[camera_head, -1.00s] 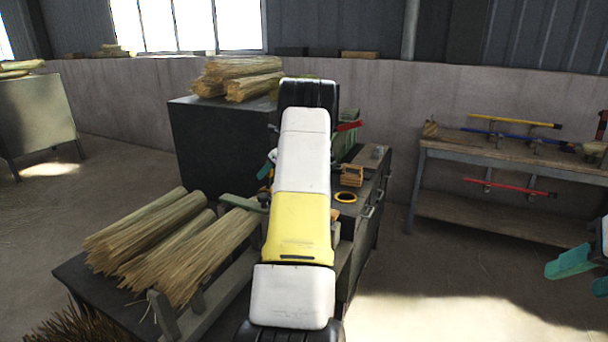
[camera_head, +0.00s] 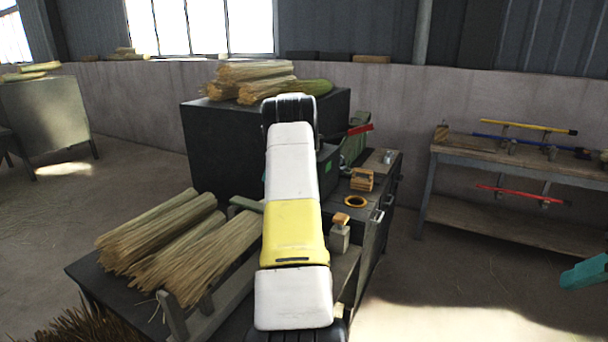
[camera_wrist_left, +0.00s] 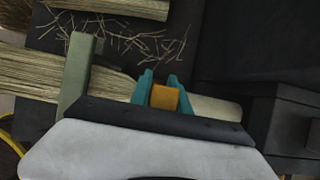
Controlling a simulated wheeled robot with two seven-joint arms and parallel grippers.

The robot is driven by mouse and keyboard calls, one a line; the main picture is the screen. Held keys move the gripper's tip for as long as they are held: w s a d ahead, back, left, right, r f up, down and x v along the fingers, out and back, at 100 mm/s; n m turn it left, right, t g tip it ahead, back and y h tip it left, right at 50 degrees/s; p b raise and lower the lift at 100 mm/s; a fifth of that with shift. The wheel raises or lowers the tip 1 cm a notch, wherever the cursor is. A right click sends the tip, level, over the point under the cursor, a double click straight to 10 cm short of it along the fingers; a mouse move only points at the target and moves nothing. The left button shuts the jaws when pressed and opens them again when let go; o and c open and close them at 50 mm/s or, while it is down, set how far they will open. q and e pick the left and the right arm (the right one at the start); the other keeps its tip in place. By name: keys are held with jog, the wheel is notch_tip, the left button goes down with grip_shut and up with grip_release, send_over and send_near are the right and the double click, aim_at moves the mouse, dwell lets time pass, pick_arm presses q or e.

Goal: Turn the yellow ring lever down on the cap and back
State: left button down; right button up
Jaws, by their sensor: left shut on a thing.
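My left gripper (camera_wrist_left: 162,92) has its teal fingers shut on a small orange-yellow block (camera_wrist_left: 165,98). I cannot tell whether this piece belongs to the ring lever. In the head view my own white and yellow arm hides that gripper. A yellow ring (camera_head: 356,201) lies on the dark bench top, right of my arm. An orange-topped grey post (camera_head: 341,220) stands nearer, just beside the arm. I cannot make out a cap for certain. My right gripper (camera_head: 585,271) shows partly at the right edge, cut off, so its opening is unclear.
Straw bundles (camera_head: 190,240) lie in a rack on the left of the bench. More straw (camera_head: 250,80) sits on a dark cabinet (camera_head: 225,140) behind. An orange wooden holder (camera_head: 362,179) stands behind the ring. A wooden table (camera_head: 480,151) with coloured handles stands apart at right.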

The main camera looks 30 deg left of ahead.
pick_arm(q)
jog(key=c, duration=1.2)
grip_release()
jog(key=shift+a, duration=0.1)
jog(key=shift+c, duration=0.2)
jog(key=v, duration=0.7)
jog(key=shift+d+r, duration=0.2)
jog(key=shift+r, duration=0.15)
